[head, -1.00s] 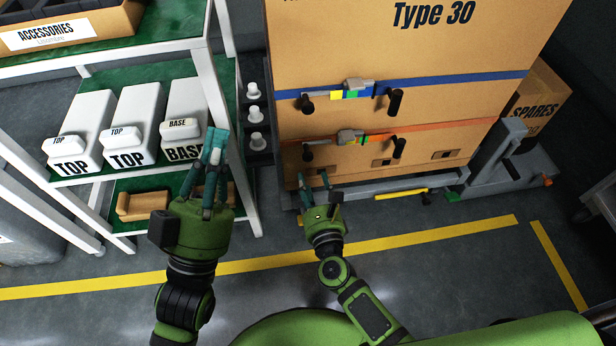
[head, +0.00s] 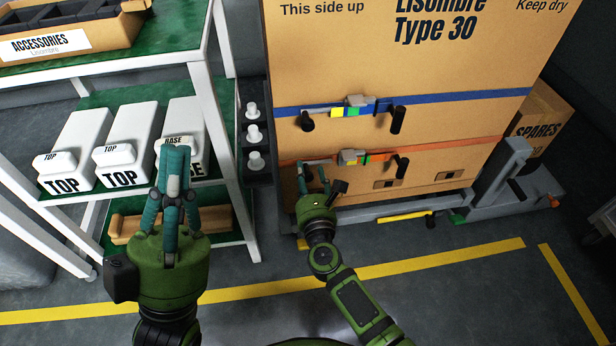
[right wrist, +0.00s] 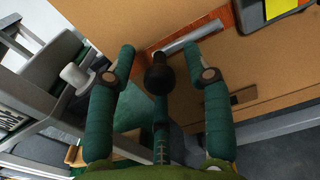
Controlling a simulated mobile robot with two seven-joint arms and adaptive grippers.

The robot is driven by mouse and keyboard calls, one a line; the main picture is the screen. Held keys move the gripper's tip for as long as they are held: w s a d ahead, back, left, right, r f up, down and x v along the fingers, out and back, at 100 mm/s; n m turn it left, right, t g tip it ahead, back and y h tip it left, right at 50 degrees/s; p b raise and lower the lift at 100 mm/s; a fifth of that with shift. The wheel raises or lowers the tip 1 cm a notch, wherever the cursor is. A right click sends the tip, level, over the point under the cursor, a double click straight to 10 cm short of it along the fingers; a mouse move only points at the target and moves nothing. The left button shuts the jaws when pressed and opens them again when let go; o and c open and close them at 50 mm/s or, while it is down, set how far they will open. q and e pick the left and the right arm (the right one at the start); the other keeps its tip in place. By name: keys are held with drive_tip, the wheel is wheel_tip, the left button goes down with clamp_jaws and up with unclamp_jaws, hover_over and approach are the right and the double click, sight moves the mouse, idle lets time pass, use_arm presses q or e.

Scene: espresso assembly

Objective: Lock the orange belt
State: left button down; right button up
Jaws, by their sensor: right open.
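The orange belt (head: 455,146) runs across the lower part of the big cardboard box in the head view. Its buckle (head: 352,157) is grey with yellow and green parts. A grey lever with a black knob (right wrist: 158,75) stands out from the belt on the left in the right wrist view. My right gripper (head: 314,178) is open at the belt's left end. In the right wrist view its fingers lie on both sides of the knob, with gaps to it. My left gripper (head: 172,165) is raised in front of the shelf, away from the belt; its finger opening is unclear.
A blue belt (head: 460,98) with a similar buckle runs above the orange one. The white-framed shelf (head: 222,150) with white TOP and BASE parts stands on the left. Small white pegs (head: 255,160) stand beside the box. A grey metal frame (head: 505,180) is at the lower right.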

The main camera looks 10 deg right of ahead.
clamp_jaws()
